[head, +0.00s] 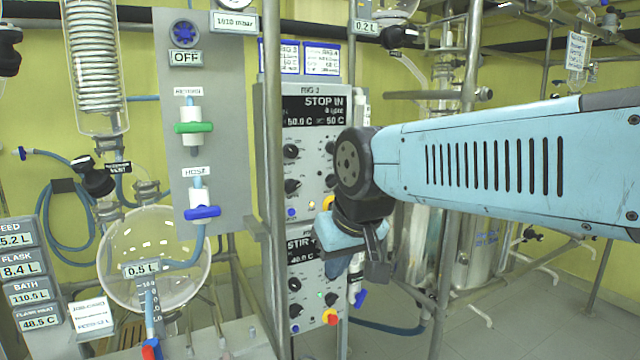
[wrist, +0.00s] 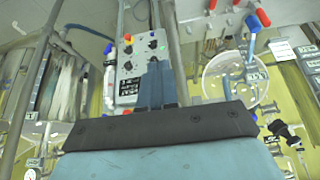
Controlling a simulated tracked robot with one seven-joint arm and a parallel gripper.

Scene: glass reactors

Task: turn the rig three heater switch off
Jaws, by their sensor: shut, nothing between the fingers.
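The rig 3 control box (head: 314,150) stands left of my arm in the head view, with a black display reading "STOP IN" and 50 C. Below the display are black knobs (head: 292,186), a blue button (head: 291,212) and small marks too fine to read. I cannot tell which control is the heater switch. My gripper (head: 358,268) points down in front of the right side of a lower "STIR" box (head: 298,258) and hides part of it. In the wrist view my gripper (wrist: 156,64) is shut and empty, its fingers overlapping a knobbed grey panel (wrist: 130,68).
A metal post (head: 273,130) stands just left of the boxes. A glass flask (head: 155,260) and a grey panel with an OFF label (head: 203,100) are further left. Another post (head: 463,130) and a steel vessel (head: 480,245) stand behind my arm.

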